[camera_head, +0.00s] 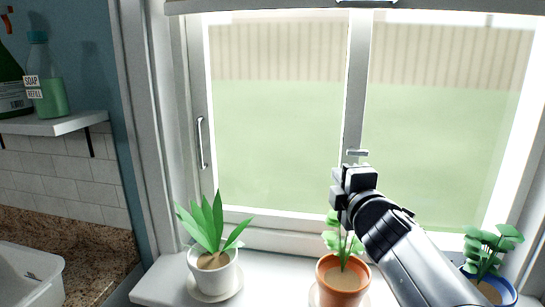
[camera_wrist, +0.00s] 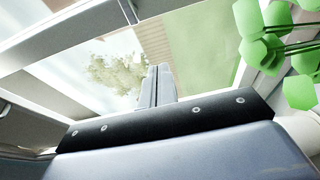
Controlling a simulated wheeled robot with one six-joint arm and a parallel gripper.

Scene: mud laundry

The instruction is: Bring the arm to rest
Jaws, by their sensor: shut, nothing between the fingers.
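My gripper (camera_head: 345,186) is at the window, in front of the lower part of the central frame post and close to the small window latch (camera_head: 357,153). I cannot tell whether it touches the window. In the wrist view its two fingers (camera_wrist: 156,86) are together with nothing between them. My arm reaches in from the lower right and hides part of the plant in the terracotta pot (camera_head: 342,278) below.
A white-potted plant (camera_head: 212,266) stands on the sill to the left, and a blue-potted plant (camera_head: 490,285) to the right. Green leaves (camera_wrist: 262,48) are close beside the gripper. A shelf (camera_head: 55,123) with bottles is at left, above a white basin (camera_head: 30,275).

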